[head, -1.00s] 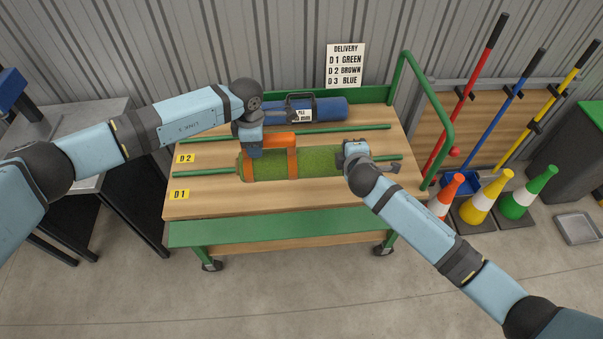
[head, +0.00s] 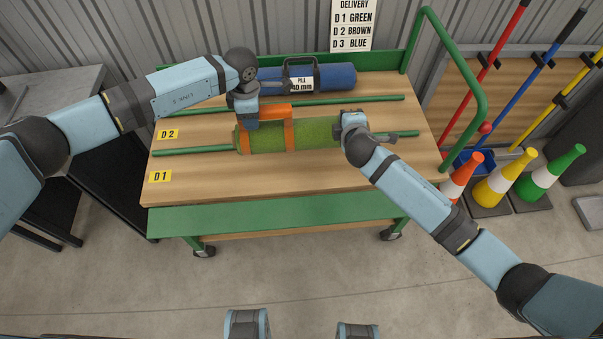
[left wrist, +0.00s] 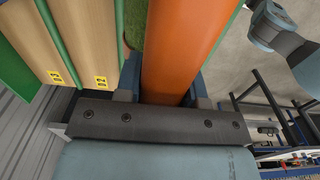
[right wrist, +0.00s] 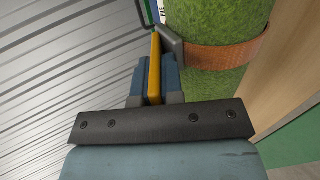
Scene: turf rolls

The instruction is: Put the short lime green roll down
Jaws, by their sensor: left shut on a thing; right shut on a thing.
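The short lime green roll (head: 318,134) lies crosswise in front of me, over the front green rail of the trolley deck (head: 300,180). I cannot tell whether it touches the deck. Orange bands go around it. My left gripper (head: 245,122) is shut on an orange piece at the roll's left part; this orange piece (left wrist: 180,45) fills its jaws in the left wrist view. My right gripper (head: 350,122) is at the roll's right end. In the right wrist view it is shut on a yellow-orange tab (right wrist: 155,65) beside the band, with green turf (right wrist: 210,20) showing.
A blue roll (head: 335,76) with a dark carrier lies behind. Yellow labels D1 (head: 160,176) and D2 (head: 167,134) mark the deck's left edge. A green hoop handle (head: 478,90) and cones (head: 492,182) stand to the right. The deck's front strip is bare.

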